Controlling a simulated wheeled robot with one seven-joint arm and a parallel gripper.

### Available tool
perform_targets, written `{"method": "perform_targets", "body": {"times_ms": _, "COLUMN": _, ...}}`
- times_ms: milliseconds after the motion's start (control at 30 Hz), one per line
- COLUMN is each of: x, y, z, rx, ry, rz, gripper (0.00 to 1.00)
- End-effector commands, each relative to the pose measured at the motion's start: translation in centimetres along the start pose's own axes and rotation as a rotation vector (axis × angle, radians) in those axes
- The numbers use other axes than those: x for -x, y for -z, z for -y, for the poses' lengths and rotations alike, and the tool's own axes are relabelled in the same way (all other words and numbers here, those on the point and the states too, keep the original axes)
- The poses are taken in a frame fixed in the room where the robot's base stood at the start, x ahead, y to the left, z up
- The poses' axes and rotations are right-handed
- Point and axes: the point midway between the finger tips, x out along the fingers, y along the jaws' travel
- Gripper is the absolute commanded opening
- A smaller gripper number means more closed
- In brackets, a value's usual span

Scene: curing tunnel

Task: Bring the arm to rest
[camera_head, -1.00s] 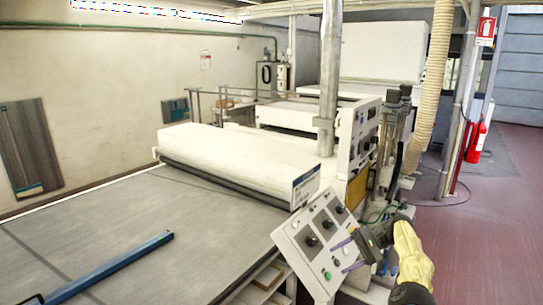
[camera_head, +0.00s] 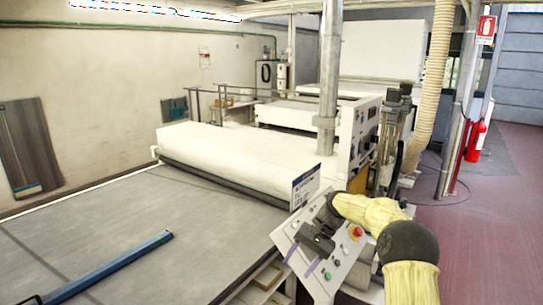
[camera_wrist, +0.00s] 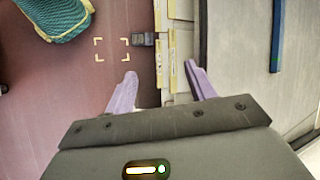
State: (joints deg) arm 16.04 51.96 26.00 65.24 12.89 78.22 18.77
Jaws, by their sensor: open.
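My gripper (camera_head: 298,265) is in front of the tilted control panel (camera_head: 325,277) in the head view and covers part of it. Its two purple fingers are spread apart with nothing between them. My arm, in a yellow cover, reaches in from the lower right and is bent. In the wrist view my gripper (camera_wrist: 163,92) is also open and empty, pointing down over the machine's side edge, with red floor on the left and the grey belt on the right.
The grey conveyor belt (camera_head: 130,240) carries a blue bar (camera_head: 110,266), also in the wrist view (camera_wrist: 277,38). A white tunnel hood (camera_head: 225,155) stands behind. A fire extinguisher (camera_head: 476,142) stands at the right. The red floor (camera_head: 490,230) on the right is clear.

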Motion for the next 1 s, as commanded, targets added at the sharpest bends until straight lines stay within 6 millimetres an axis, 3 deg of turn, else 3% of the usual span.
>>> {"method": "perform_targets", "body": {"times_ms": 167, "x": -0.9, "y": -3.2, "z": -1.0, "rx": 0.056, "ry": -0.118, "rz": -0.099, "gripper": 0.55}}
{"method": "perform_targets", "body": {"times_ms": 433, "x": -1.5, "y": -8.1, "z": -4.4, "rx": 0.148, "ry": -0.267, "rz": -0.243, "gripper": 0.55}}
{"method": "perform_targets", "body": {"times_ms": 1000, "x": -2.2, "y": -21.2, "z": -15.2, "rx": 0.355, "ry": -0.466, "rz": -0.505, "gripper": 0.55}}
